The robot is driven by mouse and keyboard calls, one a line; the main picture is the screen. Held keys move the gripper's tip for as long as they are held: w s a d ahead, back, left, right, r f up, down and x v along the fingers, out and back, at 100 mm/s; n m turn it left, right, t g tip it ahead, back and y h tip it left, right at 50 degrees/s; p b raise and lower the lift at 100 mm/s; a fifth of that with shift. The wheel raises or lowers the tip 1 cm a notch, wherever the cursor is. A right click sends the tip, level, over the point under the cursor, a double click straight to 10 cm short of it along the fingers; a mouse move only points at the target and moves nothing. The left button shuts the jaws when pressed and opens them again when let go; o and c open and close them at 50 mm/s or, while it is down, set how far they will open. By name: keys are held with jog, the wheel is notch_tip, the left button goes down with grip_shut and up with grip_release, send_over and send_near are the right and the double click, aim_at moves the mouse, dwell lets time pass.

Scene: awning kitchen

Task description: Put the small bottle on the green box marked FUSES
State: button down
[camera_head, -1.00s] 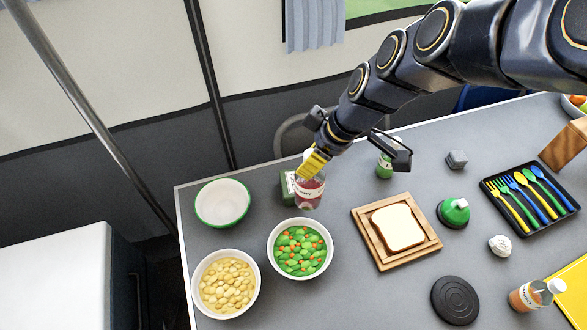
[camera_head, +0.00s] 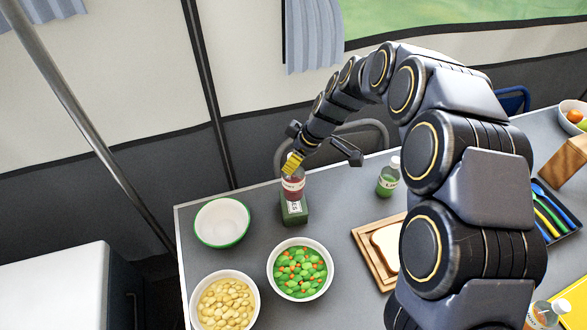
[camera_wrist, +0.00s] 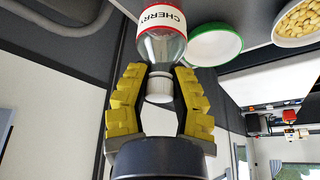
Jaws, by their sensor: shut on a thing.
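The small bottle (camera_head: 293,187) has red contents and a white label. Its label reads CHERRY in the wrist view, where the bottle (camera_wrist: 162,42) hangs between my yellow fingers. My gripper (camera_head: 292,163) is shut on its neck just below the white cap (camera_wrist: 160,87). The green box (camera_head: 294,212) stands on the table directly under the bottle, with the end of its lettering, "ES", showing. The bottle is upright and its base overlaps the box top in the head view. I cannot tell whether they touch. The box is not seen in the wrist view.
A green-rimmed bowl (camera_head: 222,222) is left of the box. A bowl of peas and carrots (camera_head: 300,269) is in front, with a bowl of yellow pieces (camera_head: 226,302) beside it. A green bottle (camera_head: 388,178) and a bread board (camera_head: 368,257) are to the right.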

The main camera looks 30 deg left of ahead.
jog(key=shift+f, duration=1.6)
jog(key=shift+a+f, duration=0.1)
jog(key=shift+f, duration=0.05)
jog(key=c, duration=1)
grip_release()
jog(key=shift+w, duration=0.1)
jog(key=v, duration=1.2)
jog(key=shift+r, duration=0.25)
